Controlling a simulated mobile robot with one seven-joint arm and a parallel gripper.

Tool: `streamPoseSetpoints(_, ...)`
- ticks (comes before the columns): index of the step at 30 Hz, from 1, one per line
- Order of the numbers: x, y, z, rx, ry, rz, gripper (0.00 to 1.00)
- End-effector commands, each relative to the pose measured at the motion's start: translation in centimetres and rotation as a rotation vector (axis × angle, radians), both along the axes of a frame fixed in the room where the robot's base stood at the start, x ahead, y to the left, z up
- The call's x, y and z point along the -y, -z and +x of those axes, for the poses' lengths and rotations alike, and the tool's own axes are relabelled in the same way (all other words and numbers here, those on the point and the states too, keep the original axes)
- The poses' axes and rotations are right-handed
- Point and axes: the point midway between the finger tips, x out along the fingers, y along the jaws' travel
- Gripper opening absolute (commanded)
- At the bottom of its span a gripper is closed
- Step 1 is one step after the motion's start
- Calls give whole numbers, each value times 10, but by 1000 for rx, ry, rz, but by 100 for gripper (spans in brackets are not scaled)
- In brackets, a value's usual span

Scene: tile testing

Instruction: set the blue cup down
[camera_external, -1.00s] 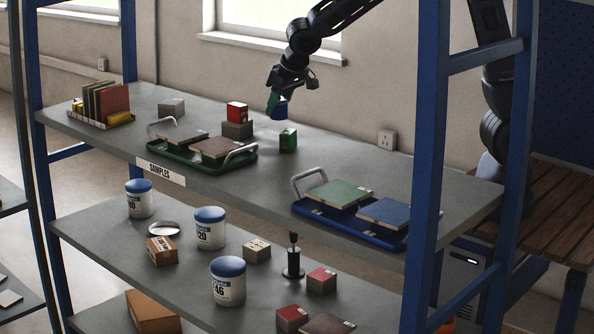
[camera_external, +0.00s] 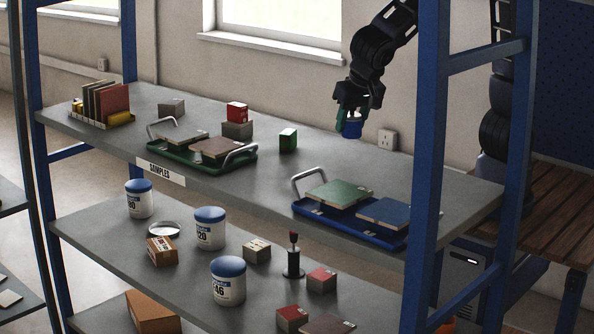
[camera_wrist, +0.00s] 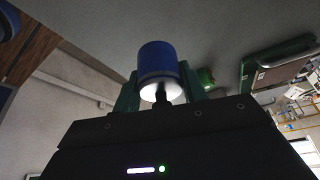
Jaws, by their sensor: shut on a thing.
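The blue cup (camera_external: 352,129) is held between the green fingers of my gripper (camera_external: 350,118), above the back part of the upper shelf (camera_external: 250,190). In the wrist view the blue cup (camera_wrist: 157,62) sits between the two green fingertips of my gripper (camera_wrist: 157,88), with its pale, bright end toward the camera. My gripper is shut on it. The cup appears apart from the shelf, but the exact gap is hard to tell.
A blue tray (camera_external: 350,229) with green and blue tiles stands at the right front. A blue post (camera_external: 425,170) rises at the right. The shelf between the trays is clear.

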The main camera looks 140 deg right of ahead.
Motion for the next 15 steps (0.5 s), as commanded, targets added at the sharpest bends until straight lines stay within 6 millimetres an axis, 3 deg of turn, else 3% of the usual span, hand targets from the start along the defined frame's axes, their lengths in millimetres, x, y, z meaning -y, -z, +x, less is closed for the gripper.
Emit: streamPoseSetpoints(15,-111,-8,0,1,127,1,15)
